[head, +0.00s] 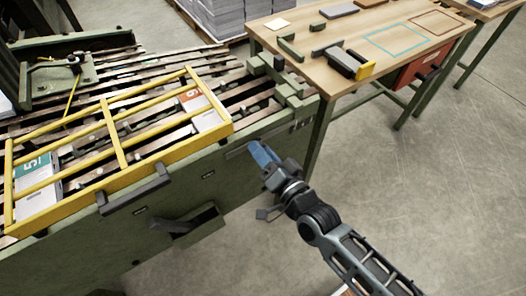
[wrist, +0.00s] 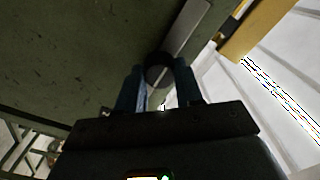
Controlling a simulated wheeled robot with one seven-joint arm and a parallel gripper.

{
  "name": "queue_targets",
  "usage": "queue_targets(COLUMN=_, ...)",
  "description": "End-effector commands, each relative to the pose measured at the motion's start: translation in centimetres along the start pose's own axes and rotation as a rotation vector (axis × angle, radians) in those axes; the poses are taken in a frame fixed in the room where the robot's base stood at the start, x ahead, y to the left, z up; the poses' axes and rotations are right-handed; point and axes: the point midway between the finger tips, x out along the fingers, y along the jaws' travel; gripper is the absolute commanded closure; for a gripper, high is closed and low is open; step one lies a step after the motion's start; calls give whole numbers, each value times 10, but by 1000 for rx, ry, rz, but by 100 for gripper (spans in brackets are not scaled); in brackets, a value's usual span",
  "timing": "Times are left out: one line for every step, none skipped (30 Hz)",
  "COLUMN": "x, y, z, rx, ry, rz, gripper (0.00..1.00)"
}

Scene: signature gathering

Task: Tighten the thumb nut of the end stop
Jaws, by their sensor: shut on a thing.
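My gripper (head: 262,157) has its blue fingers up against the green side panel of the machine (head: 160,225), near its right end. In the wrist view the fingers (wrist: 160,88) are closed around a dark round knob, which looks like the thumb nut (wrist: 159,66). A grey strip (wrist: 188,25) on the green panel runs away from the knob. In the head view my fingers hide the nut. A green block assembly (head: 280,82) sits at the machine's right end; I cannot tell whether it is the end stop.
A yellow frame (head: 122,137) lies over the slatted bed, with printed stacks beneath it. A black handle (head: 136,194) and a recessed box (head: 186,227) are on the panel to the left. A wooden table (head: 400,72) stands behind right. The floor (head: 420,190) at right is clear.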

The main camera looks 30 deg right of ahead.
Motion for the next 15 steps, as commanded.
queue_targets(x=0, y=1, z=0, rx=1, ry=0, rz=1, gripper=95)
queue_targets(x=0, y=1, z=0, rx=1, ry=0, rz=1, gripper=95)
queue_targets(x=0, y=1, z=0, rx=1, ry=0, rz=1, gripper=95)
queue_targets(x=0, y=1, z=0, rx=1, ry=0, rz=1, gripper=95)
queue_targets(x=0, y=1, z=0, rx=1, ry=0, rz=1, gripper=63)
queue_targets(x=0, y=1, z=0, rx=1, ry=0, rz=1, gripper=59)
queue_targets(x=0, y=1, z=0, rx=0, ry=0, rz=1, gripper=56)
queue_targets(x=0, y=1, z=0, rx=0, ry=0, rz=1, gripper=53)
queue_targets(x=0, y=1, z=0, rx=0, ry=0, rz=1, gripper=49)
queue_targets(x=0, y=1, z=0, rx=0, ry=0, rz=1, gripper=46)
queue_targets(x=0, y=0, z=0, rx=0, ry=0, rz=1, gripper=43)
queue_targets(x=0, y=0, z=0, rx=0, ry=0, rz=1, gripper=40)
queue_targets(x=0, y=0, z=0, rx=0, ry=0, rz=1, gripper=39)
queue_targets(x=0, y=0, z=0, rx=-1, ry=0, rz=1, gripper=39)
queue_targets(x=0, y=0, z=0, rx=-1, ry=0, rz=1, gripper=39)
